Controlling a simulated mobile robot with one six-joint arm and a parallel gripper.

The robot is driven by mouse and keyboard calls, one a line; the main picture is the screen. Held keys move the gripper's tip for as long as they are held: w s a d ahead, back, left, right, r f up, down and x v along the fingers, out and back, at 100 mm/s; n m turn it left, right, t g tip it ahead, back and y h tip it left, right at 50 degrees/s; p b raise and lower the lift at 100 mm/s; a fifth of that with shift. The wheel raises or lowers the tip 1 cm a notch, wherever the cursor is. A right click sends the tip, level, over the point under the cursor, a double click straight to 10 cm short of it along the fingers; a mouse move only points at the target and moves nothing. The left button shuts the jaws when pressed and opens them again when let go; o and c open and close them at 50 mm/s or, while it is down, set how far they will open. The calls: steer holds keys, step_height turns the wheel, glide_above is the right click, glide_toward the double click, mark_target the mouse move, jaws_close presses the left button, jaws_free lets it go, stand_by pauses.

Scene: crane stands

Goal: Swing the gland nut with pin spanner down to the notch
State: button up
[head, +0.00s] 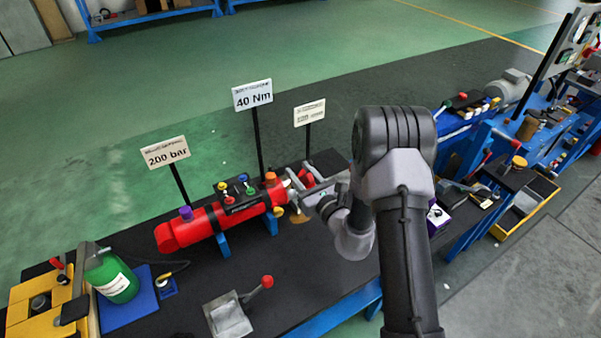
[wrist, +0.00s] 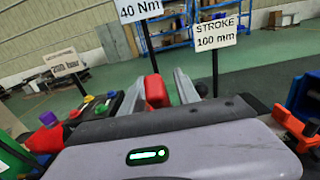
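The red cylinder (head: 205,227) lies on blue supports on the dark bench, left of my gripper. My gripper (head: 306,180) is at the cylinder's right end, with its fingers spread apart. A red block-like piece (wrist: 156,91), perhaps the spanner's handle, stands between the fingers in the wrist view. It seems close to the left finger, and a gap shows beside the right one, so I see no clear grip. The gland nut, the rest of the pin spanner and the notch cannot be made out; my gripper and arm cover much of that end.
Signs on posts stand behind the cylinder: 200 bar (head: 166,152), 40 Nm (head: 252,95) and a stroke sign (wrist: 215,33). A red-knobbed lever (head: 266,283) stands in front. A green bottle (head: 112,276) is at left. A blue bench with tools is at right.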

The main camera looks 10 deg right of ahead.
jaws_close()
stand_by(1.3)
